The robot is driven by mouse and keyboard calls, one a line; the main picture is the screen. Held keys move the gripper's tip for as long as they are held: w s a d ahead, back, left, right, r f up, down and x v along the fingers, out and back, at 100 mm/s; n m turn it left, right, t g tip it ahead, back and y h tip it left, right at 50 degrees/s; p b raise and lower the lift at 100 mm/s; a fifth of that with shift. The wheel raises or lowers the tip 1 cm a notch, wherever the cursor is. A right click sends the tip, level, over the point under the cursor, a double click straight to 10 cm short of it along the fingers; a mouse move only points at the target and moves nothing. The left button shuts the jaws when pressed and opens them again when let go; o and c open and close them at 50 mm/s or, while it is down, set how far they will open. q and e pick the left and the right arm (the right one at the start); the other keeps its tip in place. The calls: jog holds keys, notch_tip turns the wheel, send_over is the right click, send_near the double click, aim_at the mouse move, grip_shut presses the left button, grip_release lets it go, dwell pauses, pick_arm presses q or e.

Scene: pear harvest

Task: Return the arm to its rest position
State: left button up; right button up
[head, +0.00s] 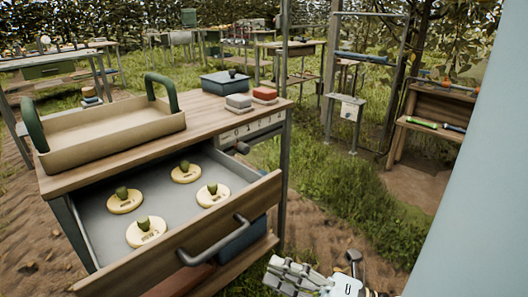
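My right gripper (290,275) shows at the bottom edge of the head view, its fingers pointing left. It is in front of and to the right of the open drawer (84,238), apart from the drawer handle (213,242). I see nothing held in it, but its lower part is cut off by the frame, and I cannot tell how far its fingers are apart. My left gripper is not in view.
The drawer sticks out of a wooden workbench (205,115) and holds several round cream discs (125,201) with green pears. A tray with green handles (115,137) and a blue box (224,83) stand on top.

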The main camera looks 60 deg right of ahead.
dwell(0.5)
jog(key=w+f+m+g+h, duration=0.3)
jog(key=w+f+m, duration=0.15)
jog(key=f, duration=0.65)
jog(key=s+f+m+g, duration=0.4)
jog(key=f+m+g, duration=0.15)
jog(key=f, duration=0.85)
jog(key=s+f+m+g, duration=0.5)
jog(key=s+f, duration=0.1)
jog(key=s, duration=0.5)
jog(key=s+a+f+m+g+h, duration=0.1)
jog(key=s+f+m+g, duration=0.4)
jog(key=s, duration=0.6)
jog(key=shift+s+f+g, duration=0.3)
jog(key=shift+f+g, duration=0.05)
jog(key=shift+f, duration=0.15)
